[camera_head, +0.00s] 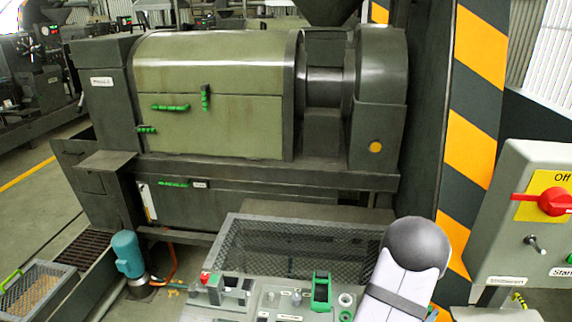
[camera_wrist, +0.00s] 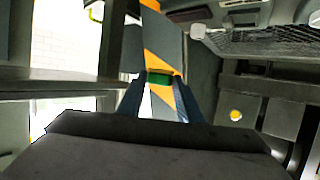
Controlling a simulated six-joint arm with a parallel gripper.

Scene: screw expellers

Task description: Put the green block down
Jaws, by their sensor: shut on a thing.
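The green block (camera_wrist: 160,79) is between the fingertips of my gripper (camera_wrist: 159,84) in the wrist view. My gripper is shut on it and holds it up in front of a yellow-and-black striped post. Only a small face of the block shows, so what lies under it cannot be told. The gripper and the held block cannot be made out in the head view, where only part of my arm shows at the lower right.
A worktop with small parts, including a green bracket-like piece (camera_head: 321,291), lies at the bottom centre, beside a mesh guard (camera_head: 290,243). The large green screw expeller (camera_head: 210,75) stands behind. A control box with a red switch (camera_head: 553,202) is at right.

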